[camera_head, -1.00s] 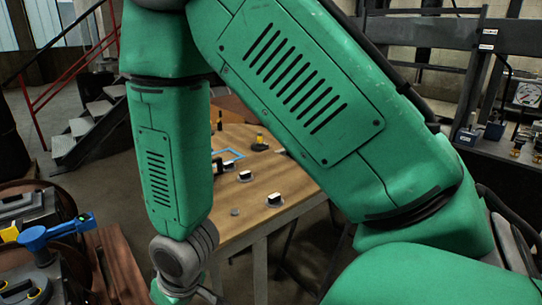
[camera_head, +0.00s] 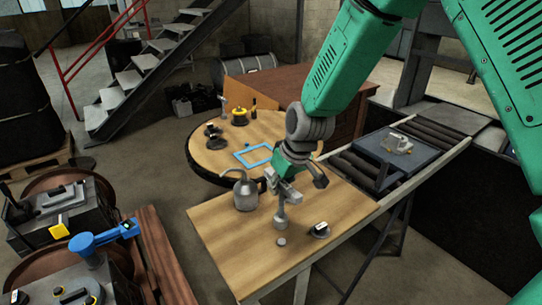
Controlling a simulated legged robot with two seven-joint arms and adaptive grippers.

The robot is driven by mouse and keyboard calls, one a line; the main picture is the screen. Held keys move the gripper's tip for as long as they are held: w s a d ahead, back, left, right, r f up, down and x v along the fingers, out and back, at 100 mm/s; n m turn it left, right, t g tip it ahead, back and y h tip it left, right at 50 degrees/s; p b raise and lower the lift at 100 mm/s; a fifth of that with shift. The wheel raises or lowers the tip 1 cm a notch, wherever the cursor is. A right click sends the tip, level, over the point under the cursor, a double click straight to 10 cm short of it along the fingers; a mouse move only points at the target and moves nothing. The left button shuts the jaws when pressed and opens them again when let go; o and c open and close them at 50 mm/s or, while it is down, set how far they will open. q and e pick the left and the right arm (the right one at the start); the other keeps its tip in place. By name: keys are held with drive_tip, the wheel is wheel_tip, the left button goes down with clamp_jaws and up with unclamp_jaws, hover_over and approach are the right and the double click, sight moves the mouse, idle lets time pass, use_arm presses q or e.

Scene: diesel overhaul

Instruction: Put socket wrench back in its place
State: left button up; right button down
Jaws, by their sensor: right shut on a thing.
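My right gripper (camera_head: 284,186) hangs from the green arm over the wooden work table (camera_head: 228,235), near its back edge. It is shut on a small grey tool (camera_head: 281,212), which looks like the socket wrench and points down toward the table top. The jaws and the tool overlap, so I cannot tell whether its lower end touches the wood. A blue rectangular outline (camera_head: 253,147) lies on the round table behind. My left gripper is not in view.
A grey oil can (camera_head: 245,193) stands close left of the gripper. A small black-and-white device (camera_head: 320,230) and a grey disc (camera_head: 281,241) lie in front. A roller conveyor with a dark tray (camera_head: 408,165) is at right. The table's left front is clear.

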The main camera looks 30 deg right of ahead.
drive_tip(key=shift+w+r, duration=0.35)
drive_tip(key=shift+w+f, duration=0.1)
drive_tip(key=shift+d+f+b, duration=0.1)
drive_tip(key=shift+f+b, duration=0.2)
drive_tip(key=shift+b, duration=0.05)
wheel_tip(320, 180, down, 7)
drive_tip(key=b, duration=0.5)
drive_tip(key=shift+r, duration=0.15)
drive_tip(key=shift+s+d+f+b, duration=0.2)
drive_tip(key=shift+d+f+b, duration=0.1)
drive_tip(key=shift+d+f, duration=0.6)
drive_tip(key=c, duration=1.6)
unclamp_jaws()
drive_tip(key=shift+d, duration=0.1)
drive_tip(key=shift+o, duration=0.2)
drive_tip(key=shift+a+r, duration=0.15)
drive_tip(key=shift+a, duration=0.15)
drive_tip(key=o, duration=0.6)
drive_tip(key=shift+a, duration=0.1)
drive_tip(key=shift+c, duration=0.2)
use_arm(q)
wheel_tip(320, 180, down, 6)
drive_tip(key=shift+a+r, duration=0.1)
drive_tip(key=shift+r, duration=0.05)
